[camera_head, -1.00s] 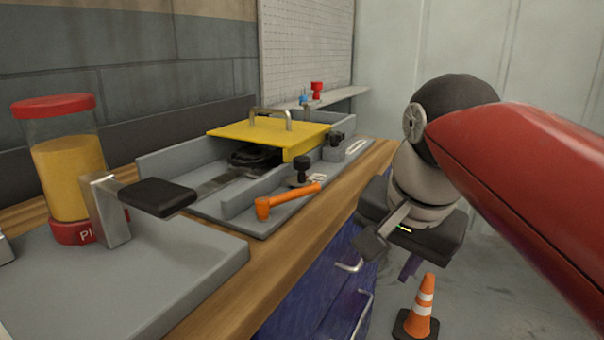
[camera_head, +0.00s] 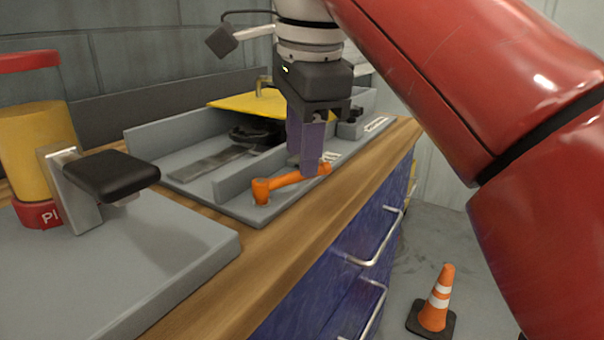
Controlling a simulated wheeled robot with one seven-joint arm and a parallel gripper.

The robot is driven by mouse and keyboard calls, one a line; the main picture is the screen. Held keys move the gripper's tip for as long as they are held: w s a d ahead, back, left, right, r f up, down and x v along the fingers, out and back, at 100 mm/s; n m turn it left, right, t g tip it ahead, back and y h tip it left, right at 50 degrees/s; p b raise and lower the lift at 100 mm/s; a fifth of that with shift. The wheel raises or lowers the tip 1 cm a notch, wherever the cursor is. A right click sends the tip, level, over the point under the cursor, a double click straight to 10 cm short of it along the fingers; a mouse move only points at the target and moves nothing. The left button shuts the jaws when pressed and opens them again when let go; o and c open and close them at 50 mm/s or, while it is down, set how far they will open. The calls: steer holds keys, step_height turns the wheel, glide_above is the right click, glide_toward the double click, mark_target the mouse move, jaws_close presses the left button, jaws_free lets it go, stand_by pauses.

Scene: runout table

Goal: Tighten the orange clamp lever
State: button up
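The orange clamp lever (camera_head: 282,184) lies on the front edge of the grey fixture plate (camera_head: 252,212). Its round hub is at the left and its handle points right and slightly back. My gripper (camera_head: 308,168) points down from above, with its purple-grey fingers at the handle's right end. The fingers cover part of that end. From this view I cannot tell whether they touch the lever or how far apart they are.
A yellow cover (camera_head: 240,104) with a metal handle sits behind my gripper. A black-padded metal bracket (camera_head: 112,173) and a jar with yellow contents (camera_head: 32,150) stand at the left. Blue drawers (camera_head: 345,262) with bar handles are below the wooden edge. A traffic cone (camera_head: 437,300) stands on the floor.

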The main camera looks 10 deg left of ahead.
mark_target(294, 182)
steer(key=shift+w+a+f+b, duration=0.1)
steer(key=shift+f+b, duration=0.1)
steer(key=shift+f, duration=0.5)
steer(key=shift+w+f+b, duration=0.1)
steer(key=shift+f+b, duration=0.05)
steer(key=shift+f, duration=0.55)
jaws_close()
